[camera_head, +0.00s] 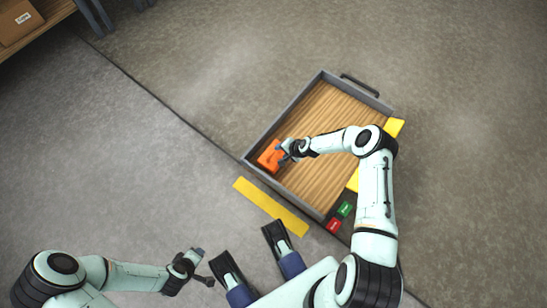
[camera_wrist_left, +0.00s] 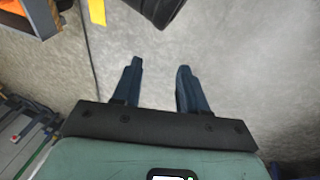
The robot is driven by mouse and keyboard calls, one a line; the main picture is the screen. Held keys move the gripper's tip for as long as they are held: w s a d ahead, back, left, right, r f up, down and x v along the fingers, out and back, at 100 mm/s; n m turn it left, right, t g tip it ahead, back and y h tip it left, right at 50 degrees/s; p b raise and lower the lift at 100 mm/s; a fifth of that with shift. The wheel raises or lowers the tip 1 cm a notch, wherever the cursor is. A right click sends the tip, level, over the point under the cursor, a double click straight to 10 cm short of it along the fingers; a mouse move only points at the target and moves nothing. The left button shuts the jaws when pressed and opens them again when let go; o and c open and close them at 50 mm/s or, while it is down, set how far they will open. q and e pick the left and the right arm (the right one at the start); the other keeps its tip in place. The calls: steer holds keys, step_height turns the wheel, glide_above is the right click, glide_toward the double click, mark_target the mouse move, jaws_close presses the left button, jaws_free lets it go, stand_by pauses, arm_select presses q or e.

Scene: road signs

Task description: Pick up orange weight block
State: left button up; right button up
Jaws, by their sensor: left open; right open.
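The orange weight block (camera_head: 270,157) lies at the left corner of a wood-floored tray (camera_head: 325,107) with a grey rim. My right arm reaches over the tray from the right, and my right gripper (camera_head: 283,152) is at the block's right side, open. It partly covers the block, and I cannot tell whether the fingers touch it or stand around it. My left gripper (camera_head: 204,266) is open and empty, low over the floor and well away from the block. In the left wrist view its two blue fingers (camera_wrist_left: 160,70) are apart with only floor between them.
A yellow strip (camera_head: 270,206) lies in front of the tray. A green button (camera_head: 345,208) and a red button (camera_head: 334,224) are at its near right edge. A handle (camera_head: 360,84) is at the far side. A shelf with a cardboard box (camera_head: 18,22) stands at upper left.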

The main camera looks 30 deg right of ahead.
mark_target(274, 151)
steer(key=b+x, duration=0.1)
steer(key=x, duration=0.2)
steer(key=shift+w+f, duration=0.1)
steer(key=shift+f, duration=0.05)
steer(key=b+x, duration=0.2)
steer(key=x, duration=0.2)
steer(key=shift+d, duration=0.15)
steer(key=shift+w+f, duration=0.2)
steer(key=shift+f, duration=0.05)
arm_select(q)
steer(key=s+a+f+g, duration=0.1)
steer(key=s+f+g, duration=0.1)
steer(key=s+f, duration=0.4)
steer(key=shift+s+f, duration=0.15)
steer(key=shift+s, duration=0.25)
steer(key=shift+a, duration=0.1)
arm_select(e)
jaws_close()
steer(key=shift+w+r, duration=0.1)
steer(key=shift+r, duration=0.05)
